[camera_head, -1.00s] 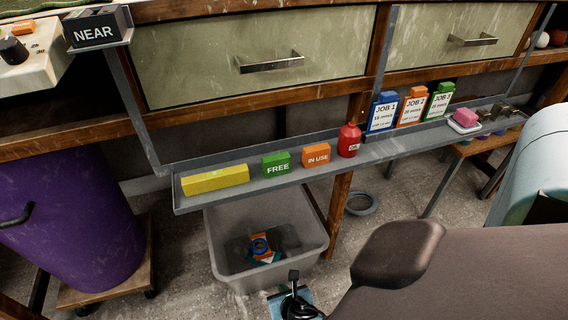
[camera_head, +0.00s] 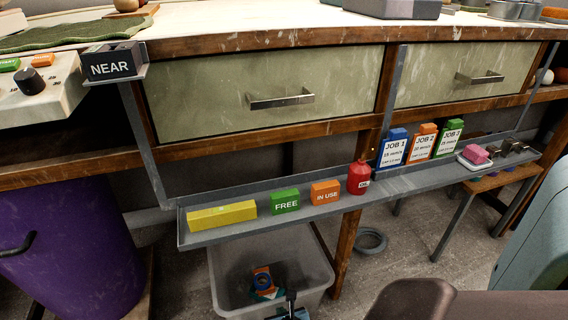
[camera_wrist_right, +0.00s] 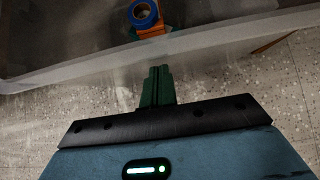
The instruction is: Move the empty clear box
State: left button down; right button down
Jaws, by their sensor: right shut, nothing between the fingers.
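A clear, greyish box (camera_head: 312,265) stands on the floor under the bench shelf in the head view. It is not empty: a blue ring (camera_head: 262,282) and orange and green pieces lie in it. Its near rim (camera_wrist_right: 70,62) crosses the upper part of the right wrist view. My right gripper (camera_head: 291,297) is at the box's near side in the head view, cut by the bottom edge. In the wrist view its fingers (camera_wrist_right: 158,84) are together and empty, pointing at the near wall; I cannot tell whether they touch it. My left gripper is out of view.
A grey shelf (camera_head: 233,233) hangs above the box, carrying a yellow block (camera_head: 222,215), FREE and IN USE blocks, a red bottle (camera_head: 360,178) and job cards. A purple bin (camera_head: 70,250) stands left. A wooden leg (camera_head: 346,250) rises just right of the box.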

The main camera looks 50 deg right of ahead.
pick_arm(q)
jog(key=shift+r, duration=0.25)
pick_arm(e)
jog(key=w+d, duration=0.3)
jog(key=w, duration=0.2)
jog(key=shift+w+d, duration=0.2)
jog(key=shift+d, duration=0.05)
jog(key=shift+s+r, duration=0.1)
